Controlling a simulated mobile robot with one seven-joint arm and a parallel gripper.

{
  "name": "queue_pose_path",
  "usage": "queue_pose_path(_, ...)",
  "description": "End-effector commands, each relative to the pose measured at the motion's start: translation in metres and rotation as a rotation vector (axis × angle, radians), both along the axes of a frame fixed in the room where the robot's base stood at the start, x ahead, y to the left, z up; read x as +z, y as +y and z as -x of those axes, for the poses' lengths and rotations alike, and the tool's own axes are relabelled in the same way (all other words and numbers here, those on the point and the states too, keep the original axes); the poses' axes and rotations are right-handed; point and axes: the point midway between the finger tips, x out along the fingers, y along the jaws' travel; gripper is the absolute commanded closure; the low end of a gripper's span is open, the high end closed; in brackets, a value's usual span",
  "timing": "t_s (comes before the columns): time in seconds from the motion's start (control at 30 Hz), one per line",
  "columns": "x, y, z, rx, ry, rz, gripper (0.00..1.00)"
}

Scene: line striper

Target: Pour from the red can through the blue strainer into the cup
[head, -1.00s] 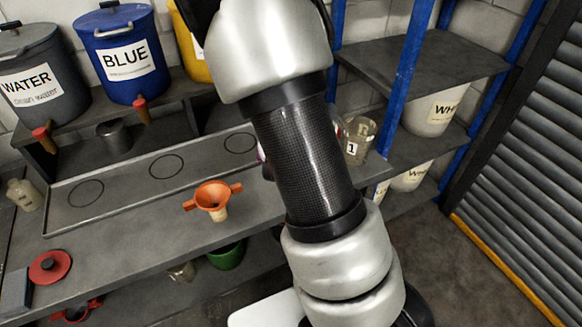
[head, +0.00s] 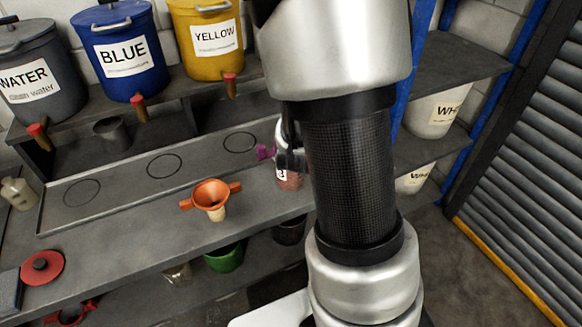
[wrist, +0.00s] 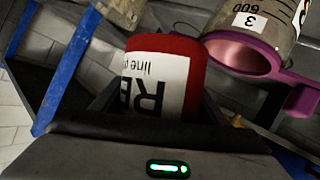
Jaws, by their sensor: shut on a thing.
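The red can (wrist: 165,75), with a white label, is held between the fingers of my gripper (wrist: 158,100) in the wrist view. Its label reads upside down there. Beside it in that view is a clear cup (wrist: 265,18) marked 3 and 600, with a purple strainer (wrist: 240,55) at its mouth; the two vessels are close but look apart. In the head view my gripper (head: 290,148) is just above that cup (head: 289,181), which looks reddish inside, and the purple strainer (head: 265,152) shows at its left. No blue strainer is visible. Any flow is not visible.
A red lid (head: 42,267) lies at the front left. Buckets labelled WATER (head: 33,75), BLUE (head: 122,58) and YELLOW (head: 210,40) stand behind. Blue-posted shelving (head: 445,75) is at the right.

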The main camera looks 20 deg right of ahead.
Motion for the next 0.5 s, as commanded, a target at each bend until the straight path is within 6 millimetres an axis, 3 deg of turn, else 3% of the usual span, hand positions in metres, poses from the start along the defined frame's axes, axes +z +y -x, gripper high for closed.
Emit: queue_pose_path(0.5,0.052,0.000,-0.001,-0.001,-0.005,0.002,0.77)
